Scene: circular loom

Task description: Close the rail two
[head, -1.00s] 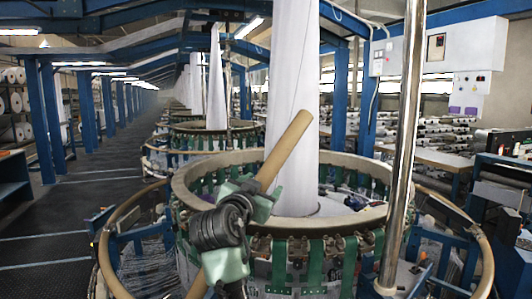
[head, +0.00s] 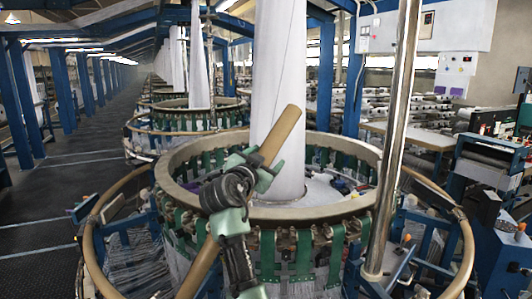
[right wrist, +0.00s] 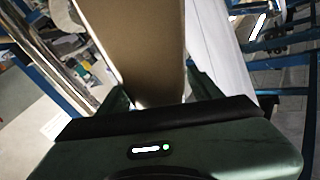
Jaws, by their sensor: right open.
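A tan, flat-sided rail (head: 283,132) stands tilted up in front of the circular loom, leaning to the right at its top. Its lower part (head: 199,270) shows below my gripper. My right gripper (head: 262,170) is open, with its green fingers at the upper part of this rail. In the right wrist view the rail (right wrist: 145,45) lies between the two dark green fingers; I cannot tell whether they touch it. Curved tan rails of the loom show at the left (head: 92,225) and right (head: 467,240), both lying level. My left gripper is not in view.
The loom's round tan ring (head: 180,160) with green straps stands behind my right arm. A shiny metal post (head: 392,150) rises at its right. White fabric (head: 285,80) hangs over the middle. An open aisle (head: 50,210) runs along the left.

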